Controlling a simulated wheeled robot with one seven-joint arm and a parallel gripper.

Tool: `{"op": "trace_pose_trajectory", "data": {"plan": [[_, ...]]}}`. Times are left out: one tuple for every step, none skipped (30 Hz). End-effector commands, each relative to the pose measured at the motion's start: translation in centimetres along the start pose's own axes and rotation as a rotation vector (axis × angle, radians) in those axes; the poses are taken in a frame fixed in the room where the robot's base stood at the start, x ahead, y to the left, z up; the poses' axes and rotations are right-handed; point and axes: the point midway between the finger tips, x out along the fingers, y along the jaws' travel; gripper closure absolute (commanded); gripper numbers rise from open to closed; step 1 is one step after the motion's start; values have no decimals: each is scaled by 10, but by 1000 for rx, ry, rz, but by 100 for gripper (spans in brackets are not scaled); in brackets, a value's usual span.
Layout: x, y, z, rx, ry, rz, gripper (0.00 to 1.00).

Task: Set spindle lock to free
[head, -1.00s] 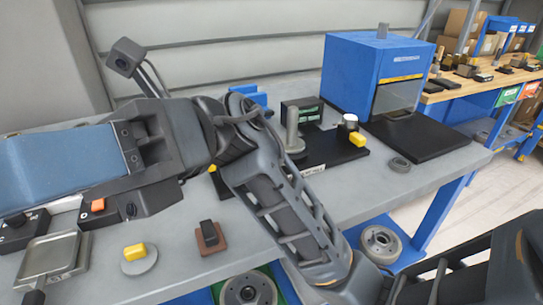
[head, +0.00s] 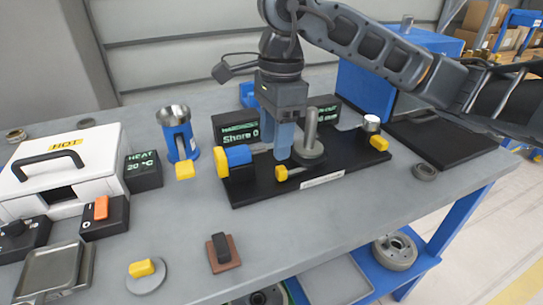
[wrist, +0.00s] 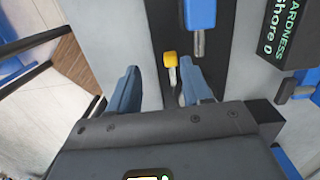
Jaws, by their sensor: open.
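A black fixture base (head: 245,192) carries a grey upright spindle (head: 311,130) on a round disc. A small lever with a yellow tip (head: 281,173) lies at its front edge; I cannot read a label that names it the spindle lock. The yellow tip also shows in the wrist view (wrist: 171,57). My gripper (head: 276,148) points down over the base, left of the spindle and behind the lever in the head view. Its blue fingers (wrist: 160,88) are apart with nothing held. In the wrist view the yellow tip is just beyond the fingers, nearer the right one.
A blue cylinder with a yellow knob (head: 222,162) sits at the base's left end. A yellow block (head: 380,143) and a silver-topped post (head: 371,124) are at its right end. A display (head: 239,131) reading "Shore 0" stands behind.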

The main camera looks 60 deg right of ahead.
Motion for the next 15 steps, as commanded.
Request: {"op": "trace_pose_trajectory", "data": {"plan": [[-1,-3,-11,11,36,-11,51],[-2,-5,-15,15,51,-16,51],[-2,-6,-19,20,64,-20,51],[-1,-6,-21,22,70,-22,51],[0,-7,-22,24,74,-23,51],[3,-7,-23,24,75,-23,51],[6,-7,-23,24,75,-22,51],[10,-7,-23,23,74,-21,51],[15,-7,-23,24,73,-20,51],[20,-7,-23,24,72,-20,51],[24,-7,-23,24,72,-20,51],[31,-7,-24,24,71,-19,51],[36,-7,-24,25,72,-20,51],[40,-7,-25,25,71,-19,51],[46,-7,-25,25,71,-19,51]]}}
